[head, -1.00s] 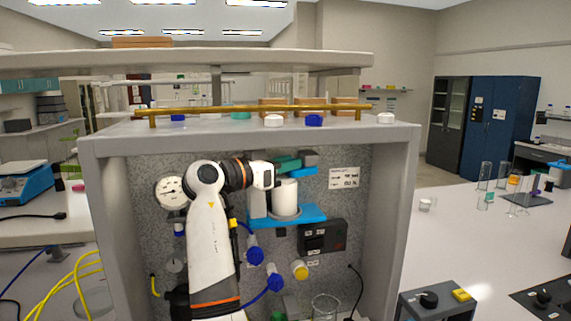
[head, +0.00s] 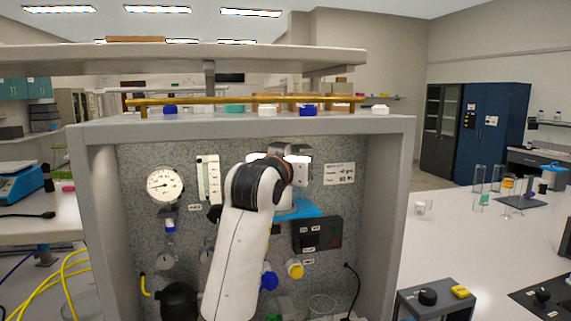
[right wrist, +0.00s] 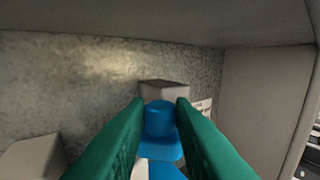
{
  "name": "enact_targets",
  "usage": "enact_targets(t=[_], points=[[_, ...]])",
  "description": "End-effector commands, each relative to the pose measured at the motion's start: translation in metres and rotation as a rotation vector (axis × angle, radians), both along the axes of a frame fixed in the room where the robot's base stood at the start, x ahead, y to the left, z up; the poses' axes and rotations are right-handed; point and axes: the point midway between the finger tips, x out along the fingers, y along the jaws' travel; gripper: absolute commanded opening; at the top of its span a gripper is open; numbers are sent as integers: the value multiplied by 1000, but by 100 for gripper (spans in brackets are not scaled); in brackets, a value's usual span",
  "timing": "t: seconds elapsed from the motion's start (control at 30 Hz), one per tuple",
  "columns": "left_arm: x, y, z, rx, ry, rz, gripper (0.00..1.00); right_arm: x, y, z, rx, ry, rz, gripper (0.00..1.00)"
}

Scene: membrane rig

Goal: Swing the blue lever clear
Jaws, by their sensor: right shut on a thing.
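In the right wrist view, the green fingers of my right gripper (right wrist: 160,104) are closed on either side of the blue lever (right wrist: 161,124), in front of a grey block (right wrist: 164,88). More blue shows below, between the fingers. In the head view, my white right arm rises in front of the rig and hides its own fingers and the lever. A blue bracket (head: 303,209) shows partly beside the arm. My left gripper is not in view.
The grey housing (head: 393,190) encloses the rig with side walls and a top. On its back panel are a round gauge (head: 165,184), a flow tube (head: 208,178), a dark box (head: 318,234) and a yellow-capped knob (head: 295,269). A glass beaker (head: 322,305) stands low inside.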

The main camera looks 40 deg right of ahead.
Motion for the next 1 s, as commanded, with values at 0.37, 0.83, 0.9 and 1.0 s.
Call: enact_targets(t=[0.37,0.83,0.9,1.0], points=[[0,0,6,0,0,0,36,-22,-15,2,-1,0,352,0],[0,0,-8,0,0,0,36,-37,-41,-3,0,7,799,0],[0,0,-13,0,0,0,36,-39,-45,-3,1,7,866,0],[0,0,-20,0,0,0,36,-40,-51,-4,2,8,962,0]])
